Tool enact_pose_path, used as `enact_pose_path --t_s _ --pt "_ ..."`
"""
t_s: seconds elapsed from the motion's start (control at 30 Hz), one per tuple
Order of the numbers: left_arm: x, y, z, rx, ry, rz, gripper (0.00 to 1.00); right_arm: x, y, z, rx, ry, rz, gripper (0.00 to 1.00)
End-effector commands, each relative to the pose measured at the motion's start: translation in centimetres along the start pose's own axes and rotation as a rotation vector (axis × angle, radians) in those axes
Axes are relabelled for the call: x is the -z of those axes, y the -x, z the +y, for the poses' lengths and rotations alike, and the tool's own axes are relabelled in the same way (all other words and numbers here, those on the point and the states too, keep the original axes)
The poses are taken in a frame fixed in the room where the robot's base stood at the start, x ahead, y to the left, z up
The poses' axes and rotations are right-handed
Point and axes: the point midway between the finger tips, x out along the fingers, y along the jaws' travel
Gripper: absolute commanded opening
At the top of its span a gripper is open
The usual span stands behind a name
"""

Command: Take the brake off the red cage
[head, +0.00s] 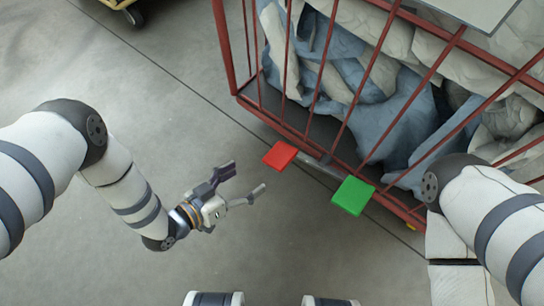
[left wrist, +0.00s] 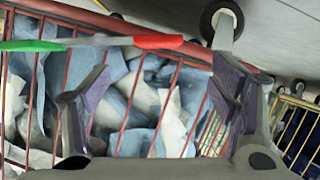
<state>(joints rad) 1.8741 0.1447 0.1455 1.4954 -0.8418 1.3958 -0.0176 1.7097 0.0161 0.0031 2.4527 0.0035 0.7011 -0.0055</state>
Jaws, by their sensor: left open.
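The red cage (head: 229,52) stands at the upper right of the head view. A red pedal (head: 280,155) and a green pedal (head: 353,195) stick out from a grey bar (head: 317,166) along its lower edge. Which pedal is lower I cannot tell. My left gripper (head: 247,179) is open and empty, left of and nearer than the red pedal, apart from it. In the left wrist view, the red pedal (left wrist: 158,41) and green pedal (left wrist: 32,46) show beyond the open fingers (left wrist: 160,84). My right arm shows at the right; its gripper is out of view.
Grey-white and blue bags (head: 385,110) fill the red cage behind its bars. A caster wheel (left wrist: 222,20) shows in the left wrist view. A yellow cage (left wrist: 298,125) stands at the right there. Bare concrete floor (head: 150,90) lies around my left gripper.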

Motion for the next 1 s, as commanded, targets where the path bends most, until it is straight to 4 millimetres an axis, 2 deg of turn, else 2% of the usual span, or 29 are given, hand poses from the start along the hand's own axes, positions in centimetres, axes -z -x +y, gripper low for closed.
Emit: enact_pose_path --t_s 0.2,0.4,0.53,0.8,0.87,1.0 --pt "-0.3 -5.5 0.0 0.000 0.001 -0.001 0.78 0.6 -1.6 0.1 -0.003 0.005 -0.042 0.00" --pt "-0.2 -9.6 0.0 0.000 0.002 -0.003 0.78 0.9 -2.7 0.1 -0.004 0.008 -0.073 0.00" --pt "0.0 -10.8 0.0 0.002 0.002 -0.004 0.78 1.2 -3.0 0.1 -0.004 0.010 -0.075 0.00" --pt "0.1 -11.0 0.1 0.003 0.002 -0.004 0.78 1.2 -2.9 0.1 -0.003 0.010 -0.073 0.00" --pt "0.1 -11.0 0.1 0.003 0.002 -0.004 0.67 1.2 -2.9 0.1 -0.003 0.010 -0.073 0.00" --pt "0.1 -11.0 0.1 0.003 0.002 -0.004 0.35 1.2 -2.9 0.1 -0.003 0.010 -0.073 0.00"
